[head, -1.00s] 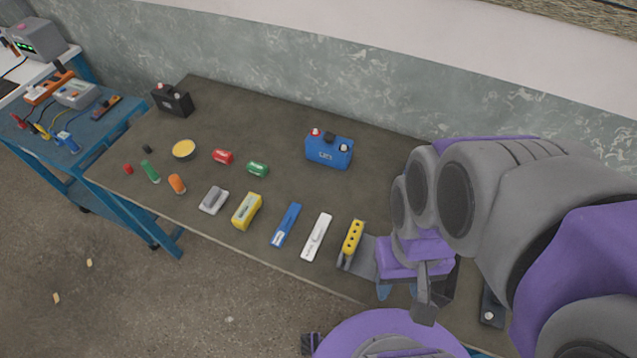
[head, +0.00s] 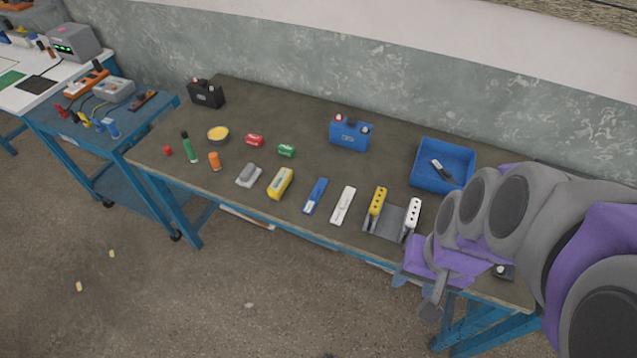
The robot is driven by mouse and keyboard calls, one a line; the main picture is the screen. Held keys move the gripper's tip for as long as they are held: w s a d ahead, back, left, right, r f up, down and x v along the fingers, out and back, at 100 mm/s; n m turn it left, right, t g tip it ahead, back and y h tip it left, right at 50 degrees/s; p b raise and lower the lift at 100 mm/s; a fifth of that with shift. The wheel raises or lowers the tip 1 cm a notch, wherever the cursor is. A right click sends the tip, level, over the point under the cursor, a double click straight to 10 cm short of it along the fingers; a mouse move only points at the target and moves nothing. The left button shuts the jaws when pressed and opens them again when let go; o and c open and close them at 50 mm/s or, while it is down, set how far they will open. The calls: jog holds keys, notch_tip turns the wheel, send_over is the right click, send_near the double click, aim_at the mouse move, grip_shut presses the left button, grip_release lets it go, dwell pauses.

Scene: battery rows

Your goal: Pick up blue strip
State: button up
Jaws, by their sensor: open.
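The blue strip (head: 316,195) lies flat on the dark table (head: 250,225), in the front row between a yellow block (head: 280,183) and a white strip (head: 343,205). Nothing covers it. My gripper (head: 418,296) is at the lower right, in front of the table's front edge and well to the right of the blue strip. Its jaws are open, with nothing seen between them.
Right of the white strip, a grey holder (head: 384,222) has a yellow and a white strip with holes. A blue bin (head: 427,178) with a dark item and a blue battery (head: 350,134) stand behind. Several small cells lie left. A blue cart (head: 75,120) stands far left.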

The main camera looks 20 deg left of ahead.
jog(key=w+a+f+t, duration=0.2)
jog(key=w+a+f, duration=0.2)
jog(key=w+a, duration=0.25)
jog(key=w+a+f+m+t+y, duration=0.1)
jog(key=w+a+f, duration=0.2)
jog(key=w+a, duration=0.4)
jog(key=w+a+f+t, duration=0.2)
jog(key=w+a+f, duration=0.2)
jog(key=w+a, duration=0.3)
jog(key=a+f+t+h, duration=0.1)
jog(key=a+f+t, duration=0.3)
jog(key=a+f, duration=0.4)
jog(key=t+h+b, duration=0.3)
jog(key=t, duration=0.1)
send_near(315, 193)
jog(key=x, duration=0.4)
jog(key=shift+d+f, duration=0.2)
jog(key=shift+d, duration=0.1)
jog(key=shift+y, duration=0.3)
jog(key=b+x, duration=0.1)
jog(key=x, duration=0.4)
jog(key=shift+a+r+b, duration=0.15)
jog(key=shift+a+b, duration=0.1)
jog(key=shift+b, duration=0.1)
jog(key=c, duration=0.7)
